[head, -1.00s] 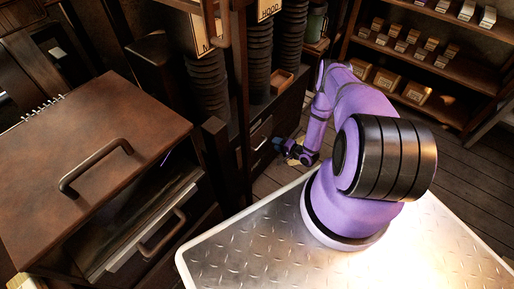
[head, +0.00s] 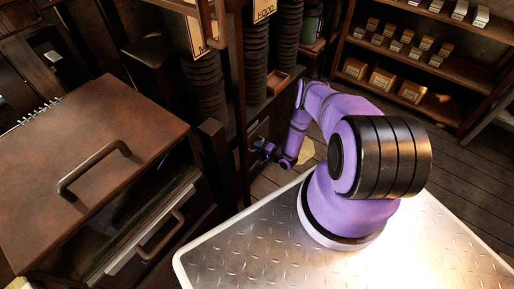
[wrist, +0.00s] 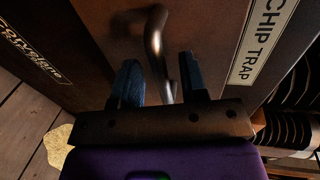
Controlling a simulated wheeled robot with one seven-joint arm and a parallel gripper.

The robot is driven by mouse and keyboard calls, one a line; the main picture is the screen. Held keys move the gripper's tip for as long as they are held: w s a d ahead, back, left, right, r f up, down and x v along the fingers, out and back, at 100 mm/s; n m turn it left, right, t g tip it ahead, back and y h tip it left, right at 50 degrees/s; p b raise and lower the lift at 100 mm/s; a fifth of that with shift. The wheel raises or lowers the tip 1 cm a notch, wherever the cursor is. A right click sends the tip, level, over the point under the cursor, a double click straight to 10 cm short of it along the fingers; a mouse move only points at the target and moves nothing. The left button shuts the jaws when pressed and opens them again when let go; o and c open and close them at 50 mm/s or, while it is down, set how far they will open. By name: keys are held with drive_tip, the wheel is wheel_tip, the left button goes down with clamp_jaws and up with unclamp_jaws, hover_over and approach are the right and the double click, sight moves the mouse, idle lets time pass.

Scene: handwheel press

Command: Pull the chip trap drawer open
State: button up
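The chip trap drawer front (wrist: 215,30) fills the upper part of the wrist view, with a pale "CHIP TRAP" label (wrist: 262,42) at its right. Its curved metal handle (wrist: 155,35) stands out from the front. My gripper (wrist: 159,62) is open, with one dark blue finger on each side of the handle's lower part. Gaps show between the fingers and the handle. In the head view my gripper (head: 263,149) is at the drawer front (head: 257,130), below the dark stacks. The handle is mostly hidden there.
A brown cabinet (head: 100,125) with handles stands at the left. A dark post (head: 240,100) rises just left of my gripper. A yellowish patch (head: 306,153) lies on the wooden floor. Shelves with boxes (head: 410,85) stand at the back right; floor before them is clear.

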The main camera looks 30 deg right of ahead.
drive_tip(key=shift+w+a+f, duration=0.1)
drive_tip(key=shift+w+a, duration=0.1)
drive_tip(key=shift+w, duration=0.35)
clamp_jaws()
drive_tip(key=shift+s, duration=0.1)
